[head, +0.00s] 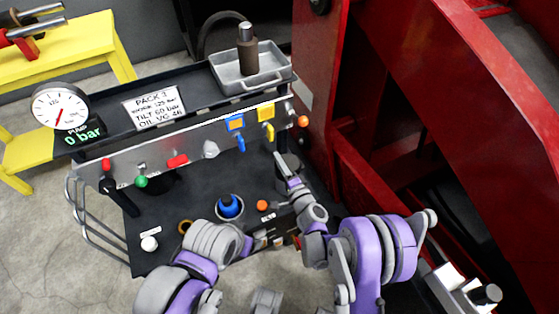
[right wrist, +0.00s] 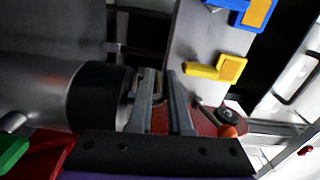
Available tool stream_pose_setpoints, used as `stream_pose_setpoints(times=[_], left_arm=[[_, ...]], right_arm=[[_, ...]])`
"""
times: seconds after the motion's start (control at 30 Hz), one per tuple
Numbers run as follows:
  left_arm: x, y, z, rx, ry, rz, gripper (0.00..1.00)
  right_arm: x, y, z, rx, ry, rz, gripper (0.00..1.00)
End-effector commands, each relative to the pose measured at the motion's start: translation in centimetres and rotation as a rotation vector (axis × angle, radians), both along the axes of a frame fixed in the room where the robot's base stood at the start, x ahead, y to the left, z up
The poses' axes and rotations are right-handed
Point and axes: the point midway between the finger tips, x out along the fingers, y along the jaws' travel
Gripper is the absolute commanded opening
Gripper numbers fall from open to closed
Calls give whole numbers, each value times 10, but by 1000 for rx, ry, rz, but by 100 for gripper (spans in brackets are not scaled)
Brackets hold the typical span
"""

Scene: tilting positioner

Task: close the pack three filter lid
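The filter appears to be a grey cylinder (right wrist: 42,85) with a wide black cap or collar (right wrist: 98,97) in the right wrist view.
The valve panel (head: 203,150) with blue and yellow handles (head: 266,112) and an orange knob (head: 303,121) stands behind. A gauge (head: 59,106), a PACK 3 sign (head: 154,107) and a grey tray (head: 250,85) are above. A blue-topped item (head: 229,206) stands on the bench. Red steelwork (head: 325,90) bounds the right.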

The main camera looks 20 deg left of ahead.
Motion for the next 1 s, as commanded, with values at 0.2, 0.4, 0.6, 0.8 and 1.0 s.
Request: stream_pose_setpoints(times=[0.2, 0.4, 0.6, 0.8, 1.0], left_arm=[[0, 0, 0, 0, 0, 0, 71], [0, 0, 0, 0, 0, 0, 71], [0, 0, 2, 0, -1, 0, 71], [0, 0, 2, 0, -1, 0, 71], [1, 0, -12, 0, 4, 0, 71]], right_arm=[[0, 0, -1, 0, 0, 1, 27], [-5, -5, -1, 0, 0, 0, 27], [-30, -30, 0, -1, -1, -1, 27], [-58, -58, -1, -1, -1, -1, 27], [-74, -74, -3, -1, 1, 0, 27]])
